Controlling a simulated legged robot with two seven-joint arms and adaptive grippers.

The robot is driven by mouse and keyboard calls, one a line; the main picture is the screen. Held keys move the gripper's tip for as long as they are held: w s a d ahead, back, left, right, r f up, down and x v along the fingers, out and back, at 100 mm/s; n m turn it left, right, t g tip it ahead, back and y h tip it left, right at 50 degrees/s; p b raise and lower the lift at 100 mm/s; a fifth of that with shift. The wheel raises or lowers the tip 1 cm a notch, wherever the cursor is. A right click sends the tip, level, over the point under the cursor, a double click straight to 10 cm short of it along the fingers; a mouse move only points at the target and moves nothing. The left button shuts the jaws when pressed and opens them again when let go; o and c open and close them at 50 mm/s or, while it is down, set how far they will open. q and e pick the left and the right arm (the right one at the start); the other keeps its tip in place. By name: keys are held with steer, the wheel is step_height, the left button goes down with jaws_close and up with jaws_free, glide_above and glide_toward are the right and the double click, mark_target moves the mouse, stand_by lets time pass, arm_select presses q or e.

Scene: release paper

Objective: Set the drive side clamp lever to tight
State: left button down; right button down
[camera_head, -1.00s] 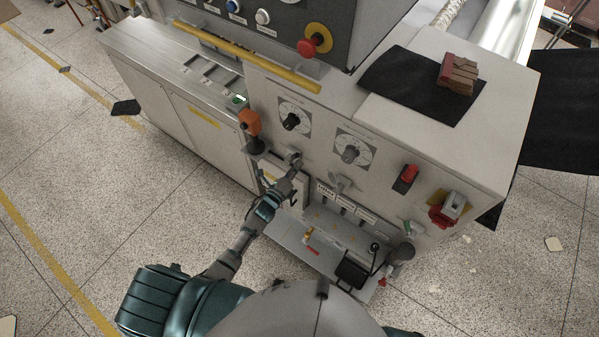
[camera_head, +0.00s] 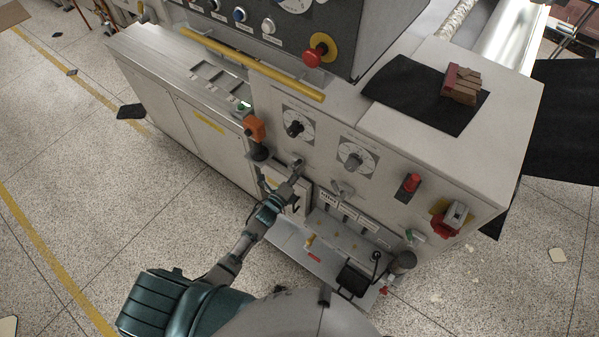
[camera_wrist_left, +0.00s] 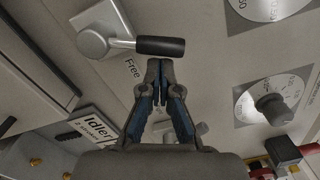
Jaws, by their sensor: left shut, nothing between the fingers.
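In the head view, my left gripper (camera_head: 292,181) is at the machine front, just below a small grey lever fitting (camera_head: 298,162). My right gripper is not in view.
An orange-topped handle (camera_head: 254,128) stands left of the gripper. Dials (camera_head: 296,128) are above, and another grey lever (camera_head: 342,190) is to the right. An "Idler" sign (camera_wrist_left: 95,127) is lower left in the wrist view. A low metal shelf (camera_head: 290,245) juts out below.

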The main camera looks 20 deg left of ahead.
arm_select(q)
steer(key=shift+w+a+r+n+p, duration=0.15)
steer(key=shift+a+r+n+p, duration=0.25)
steer(key=shift+n, duration=0.35)
steer(key=shift+w+a+r+n+p, duration=0.15)
steer(key=shift+a+r+n+p, duration=0.2)
steer(key=shift+n, duration=0.4)
steer(key=n+p, duration=0.1)
steer(key=n, duration=0.6)
glide_above(292, 164)
steer(key=s+a, duration=0.2)
steer(key=shift+s+r, duration=0.15)
steer(key=shift+r, duration=0.15)
steer(key=shift+r+p, duration=0.15)
steer(key=shift+p, duration=0.15)
